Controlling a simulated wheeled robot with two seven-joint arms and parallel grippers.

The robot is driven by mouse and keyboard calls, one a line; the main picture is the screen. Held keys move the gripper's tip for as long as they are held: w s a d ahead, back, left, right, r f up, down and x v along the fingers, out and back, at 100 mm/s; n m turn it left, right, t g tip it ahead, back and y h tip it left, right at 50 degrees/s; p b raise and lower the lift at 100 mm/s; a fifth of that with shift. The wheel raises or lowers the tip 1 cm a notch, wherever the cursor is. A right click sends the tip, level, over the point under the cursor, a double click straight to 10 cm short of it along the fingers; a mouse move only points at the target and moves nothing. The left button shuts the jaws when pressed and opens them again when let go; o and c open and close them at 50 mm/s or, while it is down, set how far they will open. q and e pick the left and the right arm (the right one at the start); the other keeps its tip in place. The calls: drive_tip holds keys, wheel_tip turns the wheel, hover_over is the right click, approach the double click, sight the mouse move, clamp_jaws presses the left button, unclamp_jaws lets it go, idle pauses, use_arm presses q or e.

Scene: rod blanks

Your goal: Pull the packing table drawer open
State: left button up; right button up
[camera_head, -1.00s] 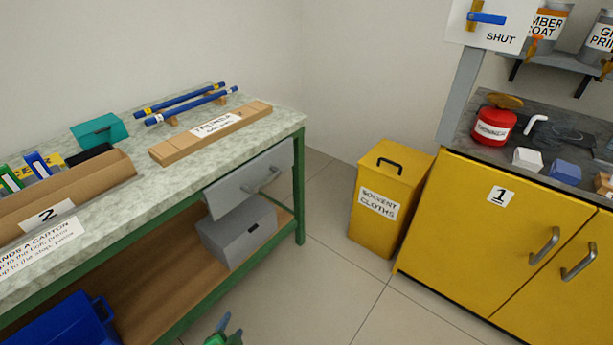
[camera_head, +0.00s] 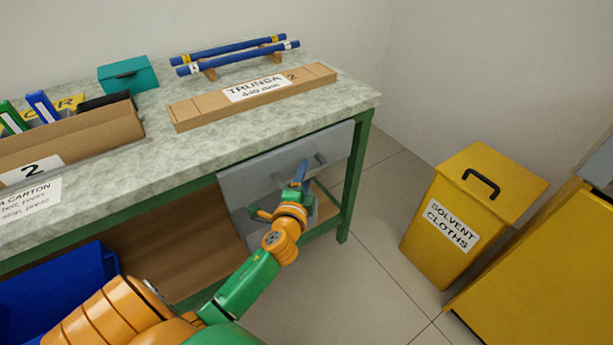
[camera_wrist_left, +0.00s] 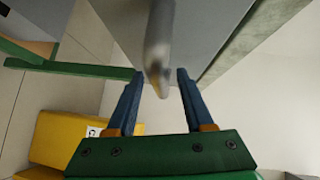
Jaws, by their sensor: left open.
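The packing table's grey drawer front (camera_head: 262,178) sits under the tabletop at the table's right end and looks closed. Its metal bar handle (camera_head: 320,159) is partly hidden by my left gripper (camera_head: 303,168), which is at the drawer front. In the left wrist view, the blue fingers of my left gripper (camera_wrist_left: 160,76) are apart, with the handle (camera_wrist_left: 158,45) showing between and beyond their tips. I cannot tell whether either finger touches it. The drawer front (camera_wrist_left: 118,25) fills the upper middle there. My right gripper is not in view.
The tabletop (camera_head: 215,140) holds a cardboard TRUNDA carton (camera_head: 180,118), blue rods (camera_head: 235,47) and a teal box (camera_head: 128,74). A green table leg (camera_head: 353,190) stands right of the drawer. A yellow solvent-cloths bin (camera_head: 425,255) stands further right, with clear floor between.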

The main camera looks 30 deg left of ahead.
use_arm(q)
clamp_jaws()
idle(1.4)
